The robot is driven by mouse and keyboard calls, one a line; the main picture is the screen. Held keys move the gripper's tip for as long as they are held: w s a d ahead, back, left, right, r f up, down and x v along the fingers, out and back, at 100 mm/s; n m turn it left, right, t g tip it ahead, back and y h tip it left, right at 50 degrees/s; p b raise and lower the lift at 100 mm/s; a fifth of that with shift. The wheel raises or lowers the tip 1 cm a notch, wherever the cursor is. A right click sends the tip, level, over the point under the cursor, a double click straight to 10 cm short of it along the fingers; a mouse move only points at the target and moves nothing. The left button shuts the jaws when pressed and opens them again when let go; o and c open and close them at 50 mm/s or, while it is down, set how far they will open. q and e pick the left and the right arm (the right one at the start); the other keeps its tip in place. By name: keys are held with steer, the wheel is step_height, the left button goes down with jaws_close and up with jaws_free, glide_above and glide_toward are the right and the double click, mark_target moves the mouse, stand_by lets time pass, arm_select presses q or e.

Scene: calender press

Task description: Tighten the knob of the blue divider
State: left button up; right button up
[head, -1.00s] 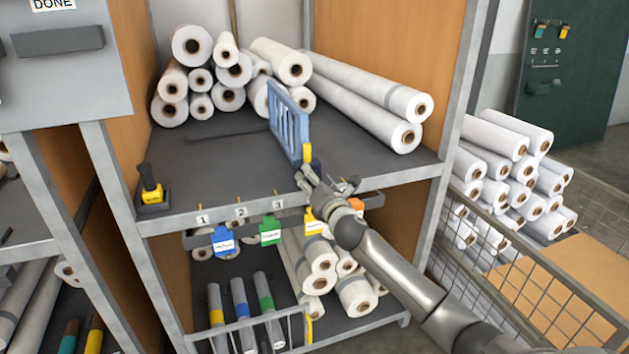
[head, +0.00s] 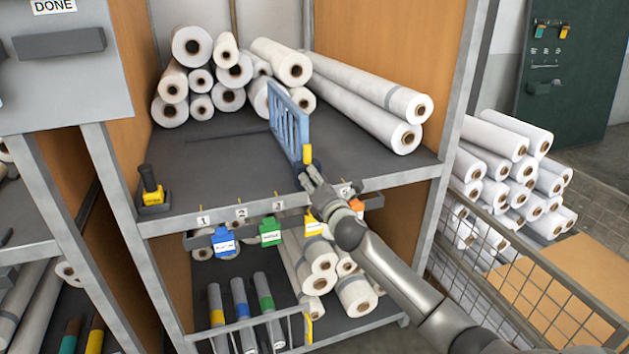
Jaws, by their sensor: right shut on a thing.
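The blue divider (head: 288,122) stands upright on the dark upper shelf, with white rolls on both sides of it. A yellow part (head: 307,154) shows at its front end. My right gripper (head: 310,172) is at the shelf's front edge, just below that yellow part, with its fingers closed together. The knob itself is hidden by the fingers, at the foot of the divider's front end. My left gripper is not in view.
Numbered labels and small pegs line the shelf edge (head: 240,213). Blue, green and yellow tags (head: 270,231) hang below it. A black and yellow handled tool (head: 151,187) stands at the left corner. A wire mesh fence (head: 530,280) is at right.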

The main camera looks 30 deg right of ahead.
steer(key=m+p, duration=0.1)
steer(key=m, duration=0.6)
steer(key=shift+p, duration=0.3)
steer(key=m+p, duration=0.1)
steer(key=m, duration=0.5)
steer(key=shift+f+m+p, duration=0.1)
steer(key=shift+m+p, duration=0.3)
steer(key=m+p, duration=0.2)
steer(key=m, duration=0.5)
steer(key=m+p, duration=0.1)
steer(key=m, duration=0.2)
steer(key=shift+f+m, duration=0.1)
steer(key=shift+m, duration=0.3)
steer(key=shift+a+m+p, duration=0.1)
steer(key=shift+m+p, duration=0.5)
steer(key=shift+m, duration=0.8)
steer(key=shift+f, duration=0.1)
steer(key=o, duration=1)
